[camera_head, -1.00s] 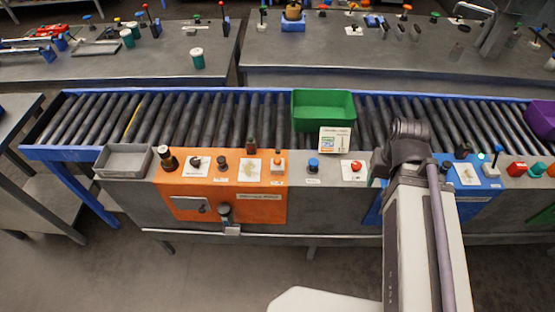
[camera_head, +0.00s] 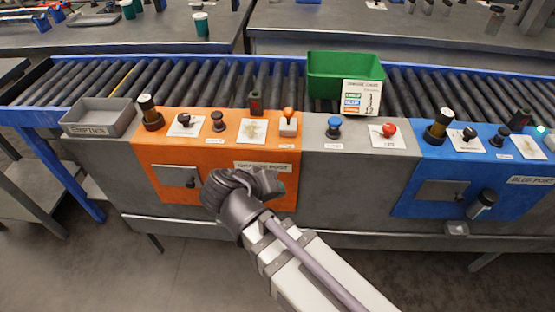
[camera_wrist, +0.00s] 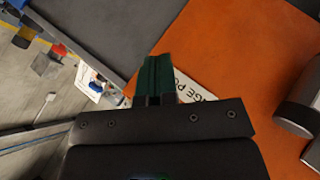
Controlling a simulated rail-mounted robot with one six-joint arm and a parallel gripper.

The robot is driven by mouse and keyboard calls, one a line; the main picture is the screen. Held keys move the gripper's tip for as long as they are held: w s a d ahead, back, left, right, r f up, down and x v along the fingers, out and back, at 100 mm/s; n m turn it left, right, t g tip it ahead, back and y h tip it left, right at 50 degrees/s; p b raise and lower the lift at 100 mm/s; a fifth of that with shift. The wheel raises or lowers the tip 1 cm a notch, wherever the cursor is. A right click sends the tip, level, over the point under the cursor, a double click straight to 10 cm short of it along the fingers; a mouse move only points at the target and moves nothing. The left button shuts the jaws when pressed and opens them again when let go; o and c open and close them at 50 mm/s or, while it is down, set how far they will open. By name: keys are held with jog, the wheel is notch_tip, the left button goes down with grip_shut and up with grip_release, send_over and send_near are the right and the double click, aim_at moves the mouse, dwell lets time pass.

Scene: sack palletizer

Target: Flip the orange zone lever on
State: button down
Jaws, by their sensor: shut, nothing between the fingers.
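The orange panel (camera_head: 225,150) stands on the near side of the conveyor. A small lever with an orange tip on a pale base (camera_head: 288,122) is at its top right corner; I cannot tell its setting for certain. My arm's end is in front of the panel's lower middle, below and left of that lever. The fingers are hidden in the head view. In the wrist view my gripper (camera_wrist: 155,80) has green fingers, shut and empty, over the orange surface near a partly hidden white label (camera_wrist: 195,92). The lever is not clearly visible in the wrist view.
On the orange panel top are a black-and-amber beacon (camera_head: 150,112), a black knob (camera_head: 184,119) and a black button (camera_head: 218,120). A blue button (camera_head: 334,126) and red button (camera_head: 389,129) lie right, then the blue panel (camera_head: 410,185). A green bin (camera_head: 340,70) stands behind.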

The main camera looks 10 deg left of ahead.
aim_at(288, 118)
jog(key=s+a+f+m+t+b, duration=0.2)
jog(key=a+t+b, duration=0.1)
jog(key=a+t, duration=0.15)
notch_tip(288, 118, up, 11)
jog(key=s+a+m+t+h, duration=0.2)
jog(key=m+t, duration=0.4)
jog(key=m, duration=0.4)
jog(key=shift+a+r+h, duration=0.15)
jog(key=shift+a+h, duration=0.15)
jog(key=shift+t, duration=0.25)
jog(key=p+x, duration=0.3)
jog(key=x, duration=1.1)
jog(key=shift+p, duration=0.35)
